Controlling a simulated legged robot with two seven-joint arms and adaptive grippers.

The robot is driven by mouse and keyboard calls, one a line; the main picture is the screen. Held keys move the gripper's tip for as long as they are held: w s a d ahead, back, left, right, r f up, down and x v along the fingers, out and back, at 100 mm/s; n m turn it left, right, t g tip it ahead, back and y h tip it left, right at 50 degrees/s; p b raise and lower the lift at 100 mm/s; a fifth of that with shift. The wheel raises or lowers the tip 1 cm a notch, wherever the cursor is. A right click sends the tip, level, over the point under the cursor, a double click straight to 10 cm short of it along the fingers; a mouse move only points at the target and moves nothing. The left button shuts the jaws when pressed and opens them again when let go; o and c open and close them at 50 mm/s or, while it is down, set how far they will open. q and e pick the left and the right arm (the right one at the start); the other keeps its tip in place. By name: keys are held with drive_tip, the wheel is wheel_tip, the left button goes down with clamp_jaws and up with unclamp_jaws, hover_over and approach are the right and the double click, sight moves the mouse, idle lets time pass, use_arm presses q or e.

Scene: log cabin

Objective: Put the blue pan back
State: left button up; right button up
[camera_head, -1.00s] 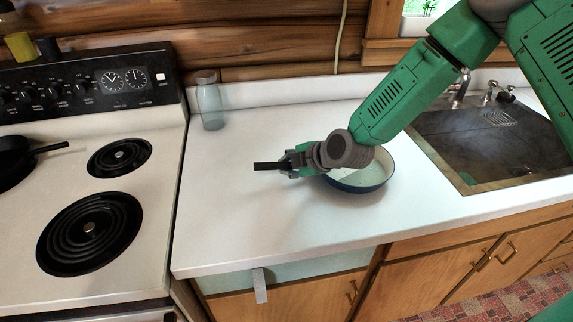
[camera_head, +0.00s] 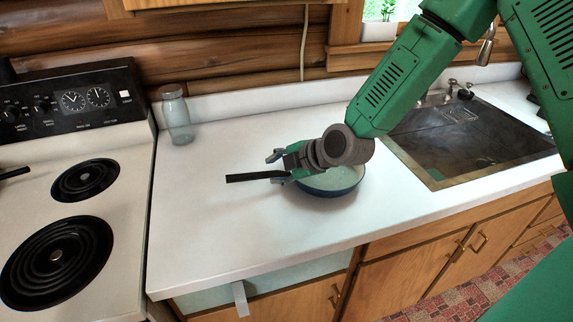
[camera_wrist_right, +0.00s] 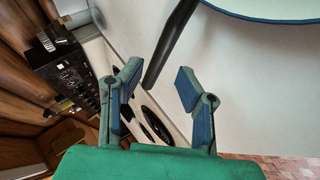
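The blue pan (camera_head: 335,192), with a pale inside and a long dark handle (camera_head: 245,178), sits on the white countertop between the stove and the sink. My right arm hides part of its rim. My right gripper (camera_head: 276,167) is at the handle near the pan, with its fingers spread apart. In the right wrist view, the two fingers (camera_wrist_right: 155,90) are open, and the dark handle (camera_wrist_right: 168,45) runs just past the gap between them. The pan's blue rim (camera_wrist_right: 265,18) is at the top right there. My left gripper is not in view.
The stove (camera_head: 128,225) with black coil burners is at the left, with part of a dark handle at its left edge. A glass jar (camera_head: 178,118) stands at the counter's back. The sink (camera_head: 465,145) is at the right. The counter left of the pan is clear.

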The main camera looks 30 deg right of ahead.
drive_tip(key=v, duration=0.4)
drive_tip(key=shift+s+d+r, duration=0.15)
drive_tip(key=shift+s+r, duration=0.1)
drive_tip(key=shift+s, duration=0.05)
